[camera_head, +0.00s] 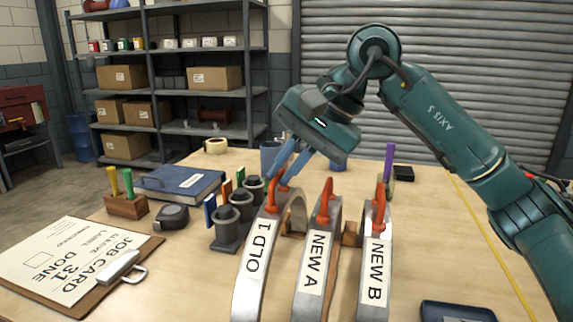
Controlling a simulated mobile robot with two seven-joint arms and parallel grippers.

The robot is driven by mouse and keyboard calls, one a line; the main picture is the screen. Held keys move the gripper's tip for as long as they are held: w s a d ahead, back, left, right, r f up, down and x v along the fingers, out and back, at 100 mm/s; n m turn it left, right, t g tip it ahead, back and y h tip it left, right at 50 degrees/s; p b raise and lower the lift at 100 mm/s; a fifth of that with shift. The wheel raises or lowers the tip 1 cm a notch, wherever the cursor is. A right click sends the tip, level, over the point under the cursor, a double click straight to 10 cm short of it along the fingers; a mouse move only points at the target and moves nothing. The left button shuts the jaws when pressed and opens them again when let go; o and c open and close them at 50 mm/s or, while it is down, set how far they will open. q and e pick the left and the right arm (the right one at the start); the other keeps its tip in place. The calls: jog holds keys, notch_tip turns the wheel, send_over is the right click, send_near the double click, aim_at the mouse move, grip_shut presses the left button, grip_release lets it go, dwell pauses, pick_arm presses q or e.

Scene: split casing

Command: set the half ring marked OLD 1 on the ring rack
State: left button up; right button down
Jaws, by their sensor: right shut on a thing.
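The ring rack cannot be clearly made out; brown blocks (351,235) show behind the rings. The lower ends of the rings are cut off. My left gripper is not in view.
Dark cylinders (232,217) with coloured tags stand close left of OLD 1. A clipboard job card (68,262), tape measure (172,217), blue binder (180,183) and wooden block (126,205) lie further left. A dark blue tray (455,312) is front right. The right tabletop is mostly clear.

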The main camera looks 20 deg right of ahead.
jog(key=shift+r, duration=0.25)
jog(key=c, duration=1.7)
grip_release()
jog(key=shift+s, duration=0.1)
jog(key=shift+o, duration=1.2)
jog(key=shift+f, duration=0.55)
jog(key=shift+r, duration=0.1)
jog(key=shift+d+r, duration=0.15)
jog(key=shift+r, duration=0.3)
pick_arm(q)
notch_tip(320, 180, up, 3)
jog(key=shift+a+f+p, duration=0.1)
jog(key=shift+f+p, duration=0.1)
jog(key=shift+p, duration=0.25)
pick_arm(e)
jog(key=v, duration=1.2)
jog(key=shift+r, duration=0.3)
jog(key=shift+s, duration=0.1)
